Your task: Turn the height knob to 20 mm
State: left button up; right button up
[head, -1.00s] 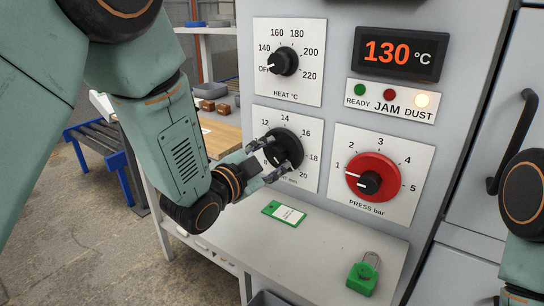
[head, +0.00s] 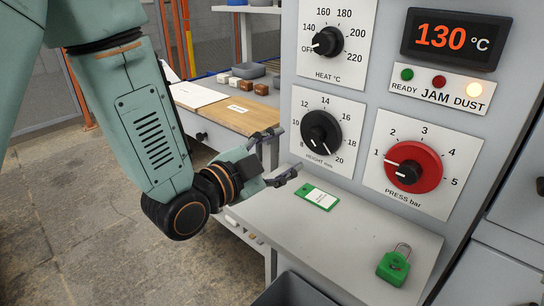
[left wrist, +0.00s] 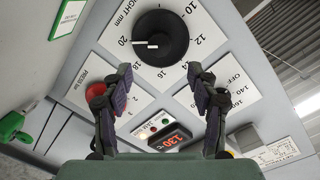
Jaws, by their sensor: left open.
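The black height knob (head: 321,132) sits on a white scale plate (head: 298,140) marked 8 to 20, on the grey machine front. Its white pointer line points to the lower right, at about the 20 mark. In the left wrist view the knob (left wrist: 165,30) shows with its pointer aimed at the 20 label. My left gripper (head: 287,152) is open and empty, to the lower left of the knob and apart from it. In the left wrist view its open fingers (left wrist: 160,72) frame the panel below the knob. My right gripper is not in view.
The heat knob (head: 328,41) is above and the red press knob (head: 413,167) to the right. The display (head: 457,37) reads 130 °C; the dust lamp (head: 474,90) glows. A green tag (head: 316,198) and green padlock (head: 393,266) lie on the shelf (head: 350,240).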

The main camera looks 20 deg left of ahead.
pick_arm(q)
jog(key=shift+v, duration=1.4)
